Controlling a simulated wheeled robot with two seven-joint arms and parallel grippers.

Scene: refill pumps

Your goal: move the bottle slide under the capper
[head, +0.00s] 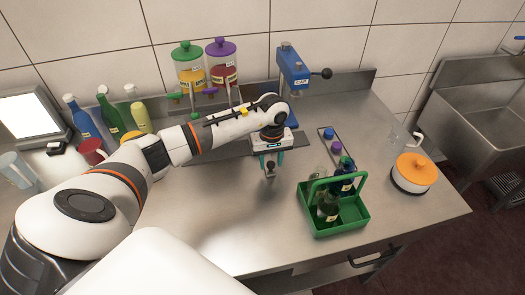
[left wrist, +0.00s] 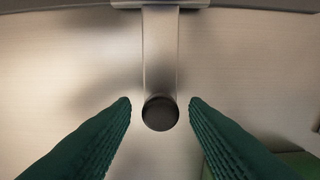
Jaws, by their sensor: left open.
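The bottle slide shows in the left wrist view as a metal bar (left wrist: 160,50) ending in a dark round knob (left wrist: 160,113). My left gripper (head: 269,167) is open, its green fingers on either side of the knob, with a gap on each side; I cannot tell its height over the knob. In the head view my arm and gripper hide most of the slide, and whether a bottle stands on it is hidden. The blue capper (head: 292,68) with a black-knobbed lever stands at the back, behind and right of my gripper. My right gripper is out of view.
A green dispenser (head: 188,68) and a purple dispenser (head: 223,62) stand left of the capper. A green carrier (head: 349,222) with bottles, a cap tray (head: 325,133) and an orange-lidded pot (head: 413,172) are at right. Bottles and mugs stand at left. The front counter is clear.

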